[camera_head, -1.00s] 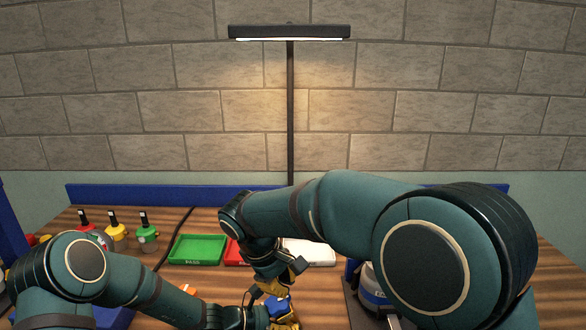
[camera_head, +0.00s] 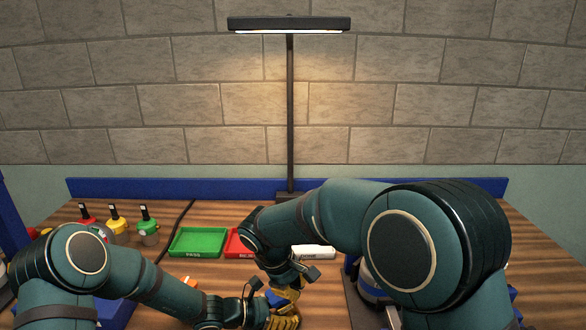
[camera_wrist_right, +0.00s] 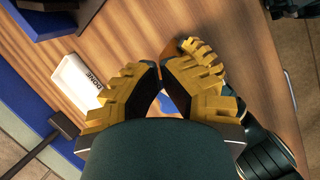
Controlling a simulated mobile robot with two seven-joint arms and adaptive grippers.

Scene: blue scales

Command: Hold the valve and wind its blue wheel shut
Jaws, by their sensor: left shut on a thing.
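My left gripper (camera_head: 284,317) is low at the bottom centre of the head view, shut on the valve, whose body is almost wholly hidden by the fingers. My right gripper (camera_head: 291,288) is just above it, pointing down. A bit of the blue wheel (camera_head: 274,298) shows between the two grippers. In the right wrist view, a blue patch of the wheel (camera_wrist_right: 168,104) shows in the gap between my right gripper's yellow fingers (camera_wrist_right: 160,85). Whether they press on the wheel cannot be told. My left gripper's yellow finger (camera_wrist_right: 205,56) shows just beyond them.
A green PASS tray (camera_head: 195,242), a red tray (camera_head: 236,241) and a white DONE tray (camera_head: 318,251) stand behind the grippers. A lamp post (camera_head: 291,120) rises at the back. Bare wood shows at the right.

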